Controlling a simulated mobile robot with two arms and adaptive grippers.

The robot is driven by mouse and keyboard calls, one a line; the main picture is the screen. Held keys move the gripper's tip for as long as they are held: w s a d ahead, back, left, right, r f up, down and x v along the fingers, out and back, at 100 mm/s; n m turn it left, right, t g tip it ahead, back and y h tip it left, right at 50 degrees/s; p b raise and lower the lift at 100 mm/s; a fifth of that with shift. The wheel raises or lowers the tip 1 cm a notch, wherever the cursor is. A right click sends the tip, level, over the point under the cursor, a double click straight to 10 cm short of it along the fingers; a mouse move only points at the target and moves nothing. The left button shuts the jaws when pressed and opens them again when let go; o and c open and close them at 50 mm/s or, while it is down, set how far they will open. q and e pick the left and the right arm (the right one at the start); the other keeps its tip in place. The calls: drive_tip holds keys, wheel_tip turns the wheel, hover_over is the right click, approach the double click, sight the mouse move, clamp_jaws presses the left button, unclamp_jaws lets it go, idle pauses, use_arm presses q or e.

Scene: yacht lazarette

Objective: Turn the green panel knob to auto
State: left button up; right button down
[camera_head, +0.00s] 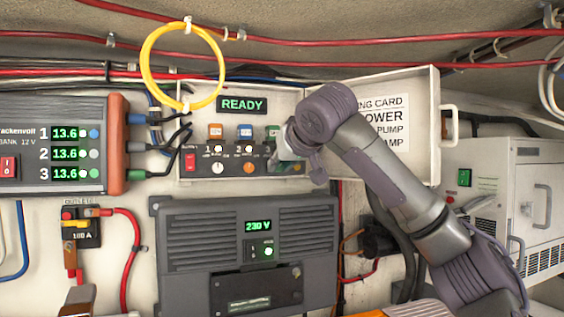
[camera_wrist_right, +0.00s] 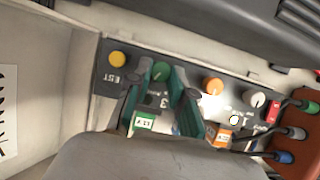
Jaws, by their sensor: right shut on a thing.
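The control panel (camera_head: 200,170) is a dark strip in an open box on the wall. In the wrist view the green knob (camera_wrist_right: 161,70) sits between the yellow button (camera_wrist_right: 118,59) and the orange knob (camera_wrist_right: 213,86). My right gripper (camera_wrist_right: 160,76) reaches the panel with its two green-grey fingers on either side of the green knob, shut on it. In the head view my right gripper (camera_head: 287,153) covers the green knob. Its pointer direction and position marks are too small to read. My left gripper is not in view.
A white knob (camera_head: 218,168) sits beside the orange one, with a red switch (camera_head: 190,162) at the left end. A lit READY display (camera_head: 241,104) is above. The open cover (camera_head: 437,120) stands right. A yellow hose loop (camera_head: 146,62) hangs upper left; a grey 230 V unit (camera_head: 190,245) is below.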

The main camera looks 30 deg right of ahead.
drive_tip(key=shift+a+n+h+p, duration=0.2)
drive_tip(key=shift+n+h+p, duration=0.4)
drive_tip(key=shift+n, duration=0.5)
drive_tip(key=shift+w+n+h, duration=0.1)
drive_tip(key=shift+n+h, duration=0.7)
drive_tip(key=shift+f, duration=0.1)
drive_tip(key=c, duration=1)
unclamp_jaws()
